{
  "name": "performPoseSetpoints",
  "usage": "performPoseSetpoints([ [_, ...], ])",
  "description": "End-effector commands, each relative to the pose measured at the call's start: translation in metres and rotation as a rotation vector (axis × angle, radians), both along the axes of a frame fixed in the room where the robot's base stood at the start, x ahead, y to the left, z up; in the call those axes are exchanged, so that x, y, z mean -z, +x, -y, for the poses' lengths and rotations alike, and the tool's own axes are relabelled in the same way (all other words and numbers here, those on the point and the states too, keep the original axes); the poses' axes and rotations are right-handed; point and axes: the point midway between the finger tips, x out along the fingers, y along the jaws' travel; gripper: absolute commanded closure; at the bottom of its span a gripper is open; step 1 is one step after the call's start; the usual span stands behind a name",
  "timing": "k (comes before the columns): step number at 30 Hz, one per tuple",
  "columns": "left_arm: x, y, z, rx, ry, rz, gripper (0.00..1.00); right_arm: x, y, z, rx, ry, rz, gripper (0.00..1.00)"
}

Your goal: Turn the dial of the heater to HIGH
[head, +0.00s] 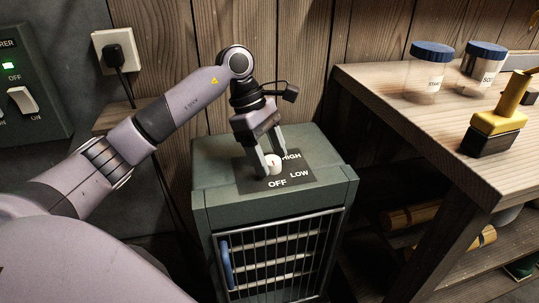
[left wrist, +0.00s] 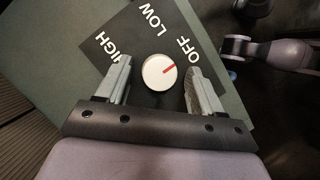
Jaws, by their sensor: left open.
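The heater (head: 230,205) is a dark green-grey box with a barred front. On its top is a dark label plate (head: 248,180) marked HIGH, LOW and OFF. The white round dial (head: 273,168) sits on this plate and also shows in the left wrist view (left wrist: 158,74). Its red line points roughly toward OFF (left wrist: 188,52) there. My left gripper (head: 271,159) is open and points down over the plate. Its fingers (left wrist: 157,82) stand on either side of the dial, with visible gaps in the left wrist view. My right gripper is not in view.
A wooden workbench (head: 390,90) stands to the right, with two blue-lidded jars (head: 430,72) and a yellow-handled brush (head: 497,122). A switch box (head: 25,95) and a plugged socket (head: 116,50) are on the left wall. The plank wall is close behind the heater.

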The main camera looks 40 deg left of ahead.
Motion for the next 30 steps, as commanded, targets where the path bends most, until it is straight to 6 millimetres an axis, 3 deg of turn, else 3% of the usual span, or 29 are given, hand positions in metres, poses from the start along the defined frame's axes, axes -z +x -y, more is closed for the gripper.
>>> performPoseSetpoints([
  [6,0.0001,0.0000,0.0004,0.000,-0.001,0.001,0.36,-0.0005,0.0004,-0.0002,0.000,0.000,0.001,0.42],
  [11,0.0001,0.0000,0.0004,0.000,-0.001,0.000,0.88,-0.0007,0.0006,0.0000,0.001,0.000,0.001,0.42],
  [20,-0.0002,-0.0002,0.0003,-0.023,-0.001,0.001,0.88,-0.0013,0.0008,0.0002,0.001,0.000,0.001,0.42],
  [30,-0.0005,-0.0019,0.0001,-0.217,0.001,0.001,0.87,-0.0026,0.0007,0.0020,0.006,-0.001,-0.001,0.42],
])
